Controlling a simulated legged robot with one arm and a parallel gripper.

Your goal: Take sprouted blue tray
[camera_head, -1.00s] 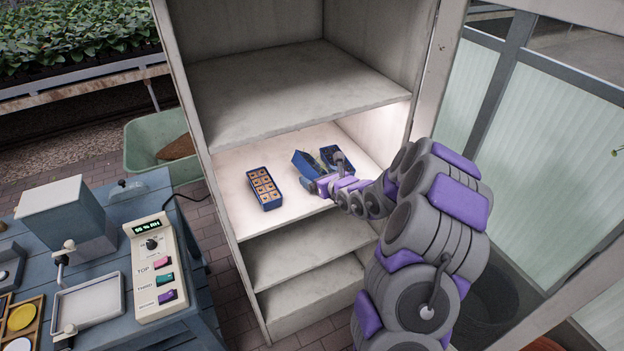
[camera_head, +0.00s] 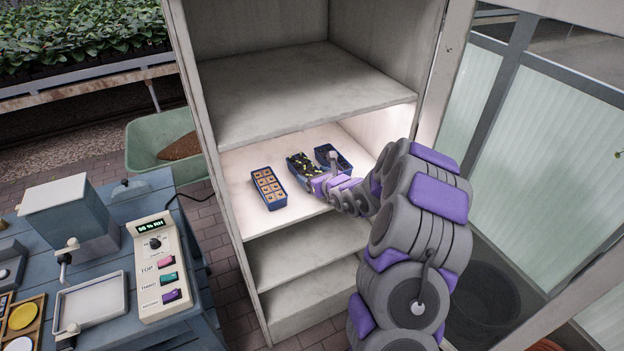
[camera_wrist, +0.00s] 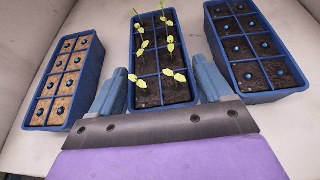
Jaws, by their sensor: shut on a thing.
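The sprouted blue tray (camera_head: 292,170) is the middle one of three trays on the lit cabinet shelf. In the wrist view the same tray (camera_wrist: 133,70) has dark soil cells and yellow-green seedlings. My gripper (camera_wrist: 158,72) is shut on it, with one finger at each long side near its front end. The tray looks about level; whether its base touches the shelf cannot be told. In the head view my gripper (camera_head: 322,184) is at the tray's near right end and hides part of it.
A blue tray with tan cells (camera_wrist: 98,80) stands to the left. A blue tray with dark soil and blue beads (camera_wrist: 214,50) stands close to the right. Cabinet side walls and the upper shelf (camera_head: 290,95) enclose them. A control box (camera_head: 160,268) stands on the bench at left.

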